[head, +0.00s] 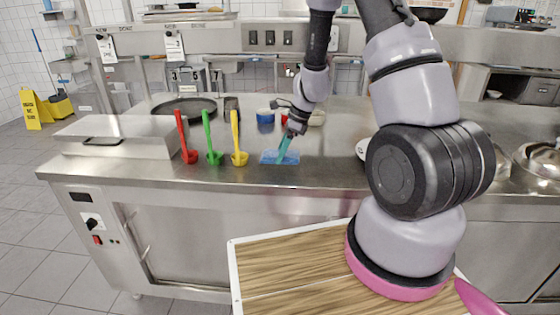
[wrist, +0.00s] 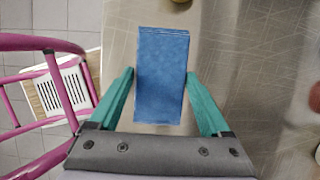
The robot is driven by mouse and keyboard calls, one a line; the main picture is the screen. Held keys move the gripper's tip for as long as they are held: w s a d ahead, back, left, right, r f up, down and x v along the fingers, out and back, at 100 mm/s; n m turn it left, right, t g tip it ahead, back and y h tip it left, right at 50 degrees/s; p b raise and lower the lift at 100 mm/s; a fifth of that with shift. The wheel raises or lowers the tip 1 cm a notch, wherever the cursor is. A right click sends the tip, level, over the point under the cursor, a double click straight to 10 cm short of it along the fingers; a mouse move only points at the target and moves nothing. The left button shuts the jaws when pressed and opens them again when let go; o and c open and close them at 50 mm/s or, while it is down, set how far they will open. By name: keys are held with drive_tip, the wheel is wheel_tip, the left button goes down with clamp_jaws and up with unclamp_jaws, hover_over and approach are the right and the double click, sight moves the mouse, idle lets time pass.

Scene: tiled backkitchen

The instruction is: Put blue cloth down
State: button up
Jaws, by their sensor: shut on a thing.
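The blue cloth (head: 270,157) is a flat, folded rectangle at the counter's front part in the head view. In the wrist view the cloth (wrist: 161,50) lies lengthwise between the two teal fingers. My gripper (head: 284,152) points down at the cloth. In the wrist view my gripper (wrist: 160,80) is shut on the cloth, one finger along each long side. The cloth is at or just above the steel counter (head: 330,175); I cannot tell whether it touches.
Red (head: 181,140), green (head: 210,140) and yellow (head: 236,140) ladles stand left of the cloth. Pots (head: 540,160) stand at the right. Bare counter lies just right of the cloth.

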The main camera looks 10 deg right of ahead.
drive_tip(key=shift+d+f, duration=0.1)
drive_tip(key=shift+f, duration=1.6)
drive_tip(key=shift+f, duration=0.1)
drive_tip(key=o, duration=1)
drive_tip(key=v, duration=1.1)
drive_tip(key=shift+d+r, duration=0.1)
drive_tip(key=shift+r, duration=0.2)
drive_tip(key=s+r+n+t, duration=0.1)
drive_tip(key=s+r+n, duration=0.35)
drive_tip(key=r, duration=0.55)
drive_tip(key=s+r+n+t, duration=0.2)
drive_tip(key=s+r+n, duration=0.25)
drive_tip(key=r, duration=0.45)
drive_tip(key=s+r+n+t+h, duration=0.2)
drive_tip(key=s+r+n, duration=0.6)
drive_tip(key=s, duration=0.4)
drive_tip(key=shift+d+r+n+t, duration=0.3)
drive_tip(key=shift+d+r+t, duration=0.2)
drive_tip(key=shift+r, duration=0.25)
